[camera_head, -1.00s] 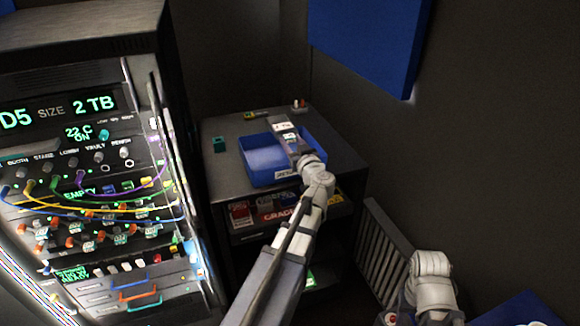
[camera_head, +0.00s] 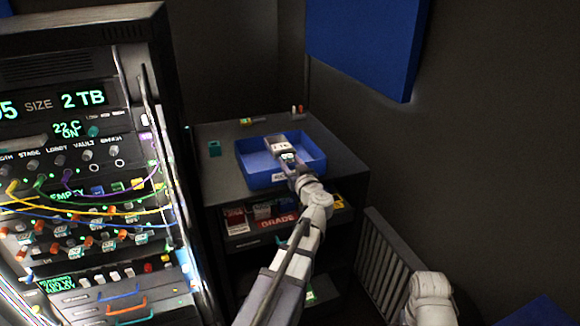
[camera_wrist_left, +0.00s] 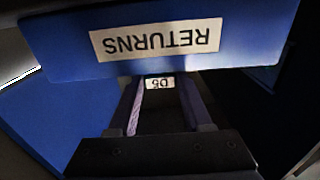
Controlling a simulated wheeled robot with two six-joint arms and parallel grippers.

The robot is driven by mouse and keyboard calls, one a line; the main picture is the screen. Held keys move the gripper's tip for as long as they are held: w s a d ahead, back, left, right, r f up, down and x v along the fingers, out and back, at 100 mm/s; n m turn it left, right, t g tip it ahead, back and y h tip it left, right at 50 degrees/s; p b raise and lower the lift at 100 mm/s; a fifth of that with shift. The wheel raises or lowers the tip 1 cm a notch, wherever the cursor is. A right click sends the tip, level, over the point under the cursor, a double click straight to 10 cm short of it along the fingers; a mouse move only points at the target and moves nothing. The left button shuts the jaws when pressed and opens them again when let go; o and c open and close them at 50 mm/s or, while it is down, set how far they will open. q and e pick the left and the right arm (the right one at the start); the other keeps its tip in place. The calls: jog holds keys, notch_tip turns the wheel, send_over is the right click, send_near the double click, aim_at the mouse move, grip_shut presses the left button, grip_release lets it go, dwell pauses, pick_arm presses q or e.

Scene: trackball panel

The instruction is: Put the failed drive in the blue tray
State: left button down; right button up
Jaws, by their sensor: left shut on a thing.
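The blue tray (camera_head: 262,179) stands on top of a dark cabinet, and its white RETURNS label shows upside down on the tray wall (camera_wrist_left: 240,40) in the left wrist view. My left gripper (camera_head: 291,160) is shut on a drive (camera_head: 281,145), a grey block with a pale label, and holds it over the tray opening. In the left wrist view a small D5 tag (camera_wrist_left: 160,83) shows between the fingers; the rest of the drive is mostly hidden behind the tray wall. I cannot tell whether the drive touches the tray floor. My right gripper is out of view.
A rack (camera_head: 85,150) with cables, knobs and a lit display reading 2 TB stands at the left. An open shelf with red-labelled boxes (camera_head: 278,222) is below. Dark walls close the back.

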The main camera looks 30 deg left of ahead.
pick_arm(q)
jog(key=shift+f+b, duration=0.4)
jog(key=shift+s+f, duration=0.1)
jog(key=shift+f, duration=0.05)
jog(key=c, duration=0.6)
grip_release()
jog(key=shift+d, duration=0.1)
jog(key=shift+o, duration=1.3)
jog(key=shift+s+r, duration=0.1)
jog(key=shift+r, duration=0.15)
jog(key=v, duration=1.1)
jog(key=shift+d+r+p, duration=0.3)
jog(key=shift+p, duration=0.1)
jog(key=shift+s, duration=0.1)
jog(key=o, duration=0.3)
jog(key=shift+o, duration=0.2)
